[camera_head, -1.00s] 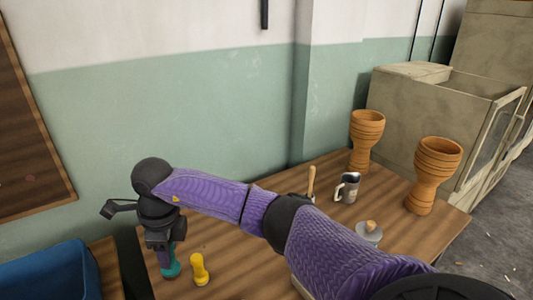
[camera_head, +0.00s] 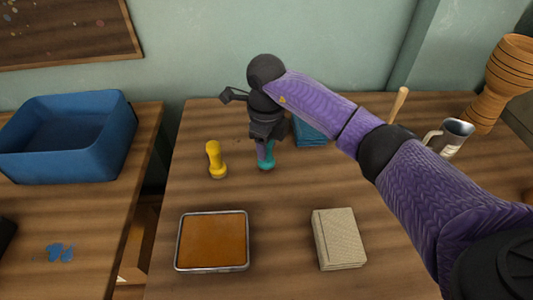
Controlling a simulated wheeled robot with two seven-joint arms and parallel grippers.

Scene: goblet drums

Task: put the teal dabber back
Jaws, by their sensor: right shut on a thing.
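The teal dabber (camera_head: 268,162) is upright under my right gripper (camera_head: 264,146). The gripper points down and is shut on its upper part, which the fingers partly hide. The dabber's wide base is at or just above the wooden table (camera_head: 190,195); I cannot tell if it touches. My left gripper is not in view.
A metal-rimmed tray (camera_head: 177,243) with an orange-brown filling and a beige block (camera_head: 338,238) lie nearer. A teal folded item (camera_head: 310,133) is behind right. A mug (camera_head: 450,138) and goblet drum (camera_head: 504,82) stand right. A blue bin (camera_head: 68,157) is on the left table.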

